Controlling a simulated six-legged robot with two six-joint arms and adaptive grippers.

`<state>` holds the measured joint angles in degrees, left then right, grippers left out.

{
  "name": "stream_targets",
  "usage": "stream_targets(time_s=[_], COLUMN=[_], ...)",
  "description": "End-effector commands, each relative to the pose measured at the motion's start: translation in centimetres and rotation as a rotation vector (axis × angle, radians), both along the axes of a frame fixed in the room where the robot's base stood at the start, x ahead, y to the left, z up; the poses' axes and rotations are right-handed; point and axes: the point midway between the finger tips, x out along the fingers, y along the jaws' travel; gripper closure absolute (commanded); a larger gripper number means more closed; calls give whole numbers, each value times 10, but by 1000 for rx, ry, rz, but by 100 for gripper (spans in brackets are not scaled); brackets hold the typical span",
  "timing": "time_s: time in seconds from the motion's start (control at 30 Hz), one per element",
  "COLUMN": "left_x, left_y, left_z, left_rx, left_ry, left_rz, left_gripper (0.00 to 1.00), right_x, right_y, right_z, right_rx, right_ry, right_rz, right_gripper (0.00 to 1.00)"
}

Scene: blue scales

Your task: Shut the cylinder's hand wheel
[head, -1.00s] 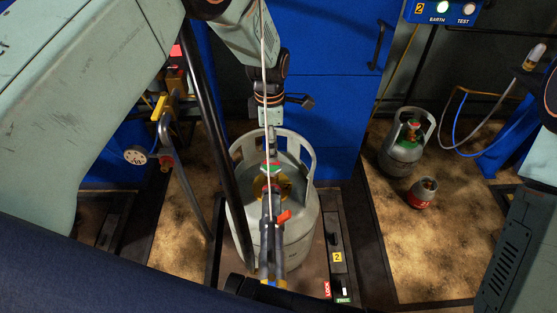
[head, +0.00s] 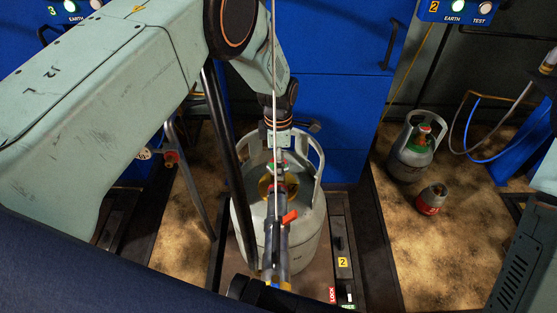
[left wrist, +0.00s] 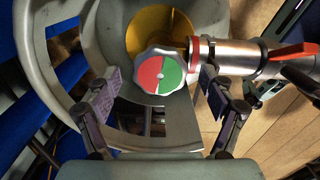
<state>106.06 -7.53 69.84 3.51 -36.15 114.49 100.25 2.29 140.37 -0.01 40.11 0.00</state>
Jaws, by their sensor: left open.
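The grey gas cylinder (head: 306,238) stands upright on the scale platform, its open collar around the valve. In the left wrist view, the hand wheel (left wrist: 160,72) has a lobed pale rim and a half red, half green face. My left gripper (left wrist: 160,88) is open, one finger on each side of the wheel; I cannot tell whether either finger touches it. In the head view, my left gripper (head: 277,150) comes down over the collar and hides most of the wheel. A filling coupling (left wrist: 235,58) with a red lever (left wrist: 291,52) joins the valve. My right gripper is out of view.
The scale platform (head: 222,268) has a black rim and a control strip marked 2 (head: 343,262). A blue cabinet (head: 335,110) stands close behind. A small grey cylinder (head: 408,158) and a red-grey canister (head: 431,200) stand on the floor at right.

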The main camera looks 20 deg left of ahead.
Motion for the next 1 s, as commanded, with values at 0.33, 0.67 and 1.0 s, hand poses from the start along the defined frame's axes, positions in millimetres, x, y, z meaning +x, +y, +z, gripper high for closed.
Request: stream_targets(time_s=[0.33, 0.67, 1.0], left_x=[0, 0, 0], left_y=[-1, -1, -1], left_z=[0, 0, 1], left_rx=[0, 0, -1], left_ry=[0, 0, 0], left_rz=[0, 0, -39], left_gripper=[40, 68, 72], right_x=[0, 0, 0], right_y=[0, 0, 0], right_z=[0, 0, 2], right_rx=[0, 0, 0], right_ry=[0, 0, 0], right_rz=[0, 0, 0], right_gripper=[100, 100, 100])
